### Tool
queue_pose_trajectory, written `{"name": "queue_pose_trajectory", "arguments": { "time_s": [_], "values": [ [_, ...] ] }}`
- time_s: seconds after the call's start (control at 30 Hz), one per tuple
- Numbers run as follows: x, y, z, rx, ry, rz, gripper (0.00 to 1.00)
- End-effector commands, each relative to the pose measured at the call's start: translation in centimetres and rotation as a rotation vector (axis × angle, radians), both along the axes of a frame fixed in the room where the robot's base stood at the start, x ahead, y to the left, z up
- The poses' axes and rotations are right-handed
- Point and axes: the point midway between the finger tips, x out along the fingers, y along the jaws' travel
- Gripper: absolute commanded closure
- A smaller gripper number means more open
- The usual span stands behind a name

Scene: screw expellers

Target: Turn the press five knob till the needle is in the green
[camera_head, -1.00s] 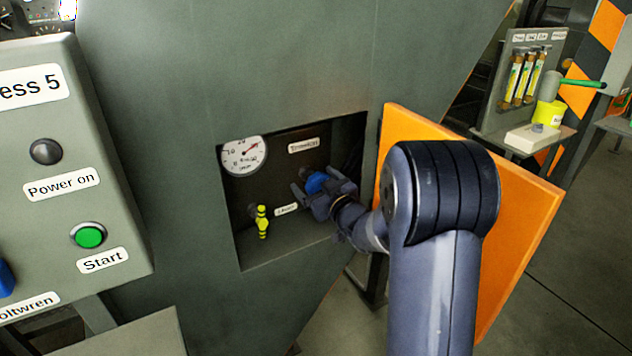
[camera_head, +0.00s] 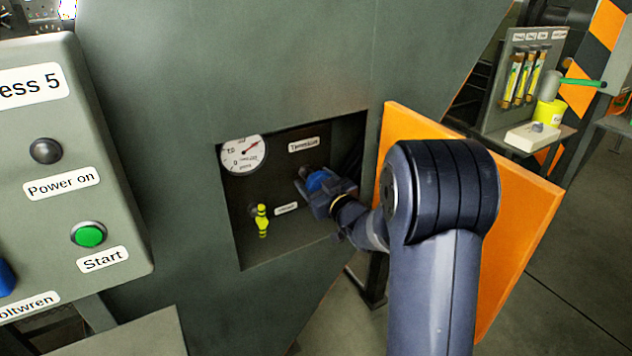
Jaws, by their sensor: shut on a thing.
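The round white gauge (camera_head: 243,155) is at the upper left of the recess. Its red needle points to the upper right. I cannot make out a green zone on the dial at this size. The left panel (camera_head: 62,85) carries a label ending in "ess 5".
An orange door (camera_head: 515,225) stands open right of the recess, close beside my arm. A yellow valve handle (camera_head: 262,221) is low left of the knob. A green Start button (camera_head: 90,236) is on the left panel. A side shelf (camera_head: 530,140) stands at far right.

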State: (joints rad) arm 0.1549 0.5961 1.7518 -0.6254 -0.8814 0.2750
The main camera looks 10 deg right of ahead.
Motion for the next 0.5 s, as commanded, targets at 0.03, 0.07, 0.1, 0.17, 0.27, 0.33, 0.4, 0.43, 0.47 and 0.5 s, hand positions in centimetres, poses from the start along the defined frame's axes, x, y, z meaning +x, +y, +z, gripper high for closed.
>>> {"name": "queue_pose_trajectory", "arguments": {
  "time_s": [0.03,0.07,0.1,0.17,0.27,0.33,0.4,0.43,0.47,0.5],
  "values": [
    [0.0,0.0,0.01,0.015,0.005,0.0,0.61],
    [0.0,0.0,0.01,0.026,0.008,0.0,0.61],
    [0.0,-0.01,0.01,0.044,0.014,0.0,0.61],
    [0.0,-0.01,0.02,0.076,0.025,0.0,0.61],
    [0.01,-0.02,0.03,0.143,0.046,0.0,0.61],
    [0.01,-0.03,0.06,0.196,0.064,0.0,0.61],
    [0.01,-0.04,0.07,0.253,0.082,0.0,0.61],
    [0.01,-0.05,0.08,0.279,0.09,0.0,0.61],
    [0.02,-0.05,0.09,0.303,0.098,0.0,0.61],
    [0.02,-0.05,0.09,0.337,0.109,0.0,0.61]
  ]
}}
